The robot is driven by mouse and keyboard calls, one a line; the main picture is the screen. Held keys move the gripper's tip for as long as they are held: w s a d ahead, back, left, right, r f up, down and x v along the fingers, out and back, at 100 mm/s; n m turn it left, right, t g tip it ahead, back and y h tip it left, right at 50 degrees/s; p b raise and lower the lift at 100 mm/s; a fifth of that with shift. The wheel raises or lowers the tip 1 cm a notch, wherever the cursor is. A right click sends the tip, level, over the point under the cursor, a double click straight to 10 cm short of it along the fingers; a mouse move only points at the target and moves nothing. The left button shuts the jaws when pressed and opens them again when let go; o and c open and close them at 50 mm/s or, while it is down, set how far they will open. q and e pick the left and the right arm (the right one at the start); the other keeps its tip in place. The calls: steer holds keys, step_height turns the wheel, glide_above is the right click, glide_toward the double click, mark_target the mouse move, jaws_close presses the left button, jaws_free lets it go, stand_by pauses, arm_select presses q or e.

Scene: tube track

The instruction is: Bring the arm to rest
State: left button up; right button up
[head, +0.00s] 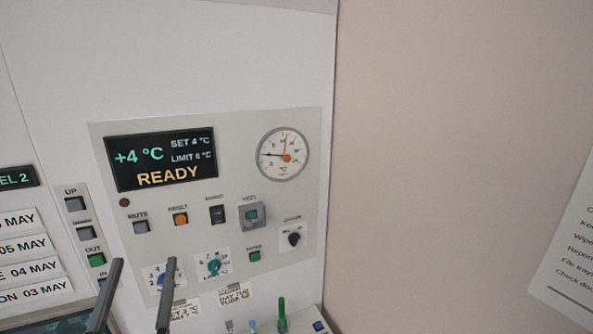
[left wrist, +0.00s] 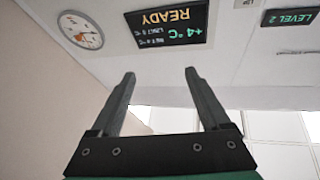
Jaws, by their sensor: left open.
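My left gripper (head: 138,296) shows at the lower left of the head view, its two dark fingers apart with nothing between them. In the left wrist view the gripper (left wrist: 157,92) is also open and empty. It is in front of the control panel (head: 240,180), and I see no clear contact with it. The panel's display (head: 160,158) reads +4 °C and READY; it shows upside down in the left wrist view (left wrist: 168,24). My right gripper is in neither view.
The panel holds a round dial gauge (head: 282,155), several buttons, a blue knob and a teal knob (head: 213,267). A green-topped item (head: 282,312) stands at the bottom edge. Date labels (head: 30,246) are at left. A printed sheet (head: 572,255) hangs on the bare beige wall at right.

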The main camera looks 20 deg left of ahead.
arm_select(q)
steer(key=s+d+r+m+t+h, duration=0.2)
steer(key=s+d+r+t+h, duration=0.15)
steer(key=d+r+h, duration=0.55)
steer(key=s+d+r+m+t+h, duration=0.2)
steer(key=d+r+t+h, duration=0.25)
steer(key=r, duration=0.75)
step_height(320, 180, up, 14)
steer(key=w+d+p, duration=0.1)
steer(key=p, duration=1.3)
steer(key=shift+m+g, duration=0.3)
steer(key=shift+m, duration=0.1)
